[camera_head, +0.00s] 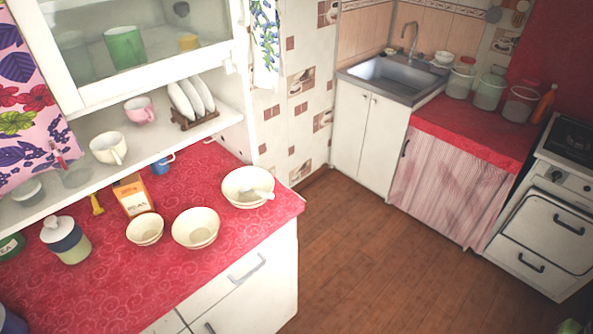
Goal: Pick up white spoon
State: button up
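A white spoon (263,193) rests in the rightmost of three cream bowls, its pale handle reaching to the right rim. This bowl (235,197) stands on the red oilcloth of the left counter (285,213), near its right corner. The spoon is small and close in colour to the bowl, so its exact outline is hard to make out. My gripper is not in view.
The wooden floor (370,260) is clear.

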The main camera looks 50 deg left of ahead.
aim_at(265, 194)
jog(key=u, duration=0.05)
jog(key=i, duration=1.4)
jog(key=u, duration=0.9)
jog(key=k, duration=0.15)
jog(key=u, duration=2.65)
jog(key=k, duration=0.15)
jog(key=u, duration=1.05)
jog(key=i, duration=1)
jog(key=u, duration=0.3)
